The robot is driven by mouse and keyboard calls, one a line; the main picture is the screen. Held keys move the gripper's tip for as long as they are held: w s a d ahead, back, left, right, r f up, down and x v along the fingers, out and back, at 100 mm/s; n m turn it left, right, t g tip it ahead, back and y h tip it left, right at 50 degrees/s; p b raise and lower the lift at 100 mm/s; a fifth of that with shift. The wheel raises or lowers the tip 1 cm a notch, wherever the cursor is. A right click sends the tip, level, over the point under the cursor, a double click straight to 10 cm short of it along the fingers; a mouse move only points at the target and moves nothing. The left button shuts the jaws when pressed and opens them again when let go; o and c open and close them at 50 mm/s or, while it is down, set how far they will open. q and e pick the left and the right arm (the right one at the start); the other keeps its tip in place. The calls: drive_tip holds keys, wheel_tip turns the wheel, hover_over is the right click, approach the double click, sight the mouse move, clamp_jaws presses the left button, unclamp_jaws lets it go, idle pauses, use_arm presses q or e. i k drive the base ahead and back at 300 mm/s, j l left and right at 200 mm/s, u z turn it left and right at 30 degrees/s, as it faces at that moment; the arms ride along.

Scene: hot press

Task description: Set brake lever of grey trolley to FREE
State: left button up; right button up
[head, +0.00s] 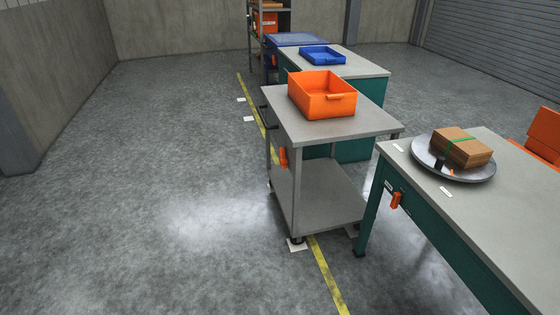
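The grey trolley (357,129) stands in the middle of the head view, with a flat top and a lower shelf. An orange lever (283,158) sits on its left side, below the top, and hangs roughly downward. It is too small to read any label or tell its setting. An orange bin (322,96) stands on the trolley's top. A dark handle (265,116) shows at the trolley's far left end. Neither of my grippers is in view.
A green-sided table (500,224) at the right bears a round plate (470,176) with a brown block (462,148); another orange lever (396,200) is on its side. Behind the trolley, a bench (362,68) holds a blue tray (322,56). The floor (150,200) at left is clear.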

sight(284, 161)
drive_tip(key=i+j, duration=0.1)
drive_tip(key=i, duration=1.8)
drive_tip(key=i+j+z, duration=0.1)
drive_tip(key=i, duration=0.85)
